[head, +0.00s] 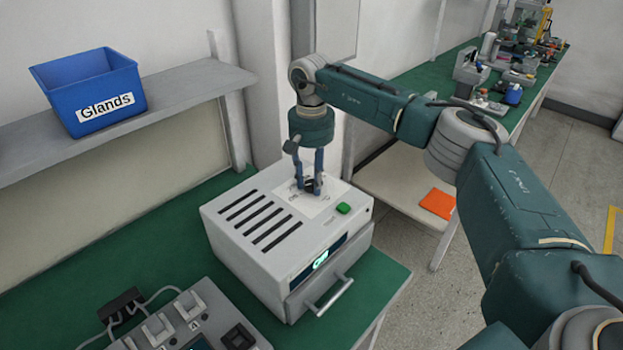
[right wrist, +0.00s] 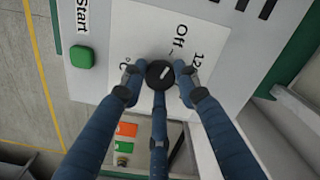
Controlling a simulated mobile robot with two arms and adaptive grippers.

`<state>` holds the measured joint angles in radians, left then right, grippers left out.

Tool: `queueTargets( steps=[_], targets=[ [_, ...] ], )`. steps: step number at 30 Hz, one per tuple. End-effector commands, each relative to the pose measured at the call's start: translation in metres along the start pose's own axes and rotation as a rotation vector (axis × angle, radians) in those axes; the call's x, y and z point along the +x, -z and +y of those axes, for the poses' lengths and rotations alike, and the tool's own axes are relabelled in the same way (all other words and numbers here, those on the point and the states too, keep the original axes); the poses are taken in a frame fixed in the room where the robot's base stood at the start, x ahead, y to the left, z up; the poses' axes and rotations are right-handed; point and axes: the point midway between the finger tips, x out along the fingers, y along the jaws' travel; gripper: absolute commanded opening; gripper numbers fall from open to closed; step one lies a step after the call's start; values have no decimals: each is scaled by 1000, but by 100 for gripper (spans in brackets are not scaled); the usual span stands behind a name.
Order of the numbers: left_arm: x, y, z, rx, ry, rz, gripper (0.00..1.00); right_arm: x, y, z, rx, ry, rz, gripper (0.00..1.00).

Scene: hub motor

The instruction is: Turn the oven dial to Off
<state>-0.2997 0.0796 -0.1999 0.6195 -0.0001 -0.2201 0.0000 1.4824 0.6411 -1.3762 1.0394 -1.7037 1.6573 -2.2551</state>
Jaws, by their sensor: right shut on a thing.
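The oven (head: 270,238) is a white box with slots on top, a lit display and a drawer handle on its front. Its black dial (right wrist: 159,73) sits on a white label plate on the top face. In the right wrist view the label "Off" (right wrist: 180,36) stands just above the dial, with "12" to its right. My right gripper (head: 309,188) reaches down onto the dial and is shut on it, its blue fingers on both sides. A light mark shows on the dial's face. In the head view the fingers mostly hide the dial. My left gripper is not in view.
A green Start button (head: 344,208) is beside the dial on the oven top. A grey device with switches (head: 185,322) stands at the front left on the green bench. A blue "Glands" bin (head: 88,88) sits on the shelf at the back left.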

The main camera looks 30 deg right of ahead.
Motion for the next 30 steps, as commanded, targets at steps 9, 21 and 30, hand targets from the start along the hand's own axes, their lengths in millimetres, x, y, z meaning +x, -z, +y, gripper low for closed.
queueTargets(
  steps=[9,21,30],
  targets=[
    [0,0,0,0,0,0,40,-4,2,-1,-62,5,8,4],
    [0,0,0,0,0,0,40,-4,2,-1,-66,5,9,32],
    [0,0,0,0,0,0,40,-2,1,0,-66,2,4,49]
  ],
)
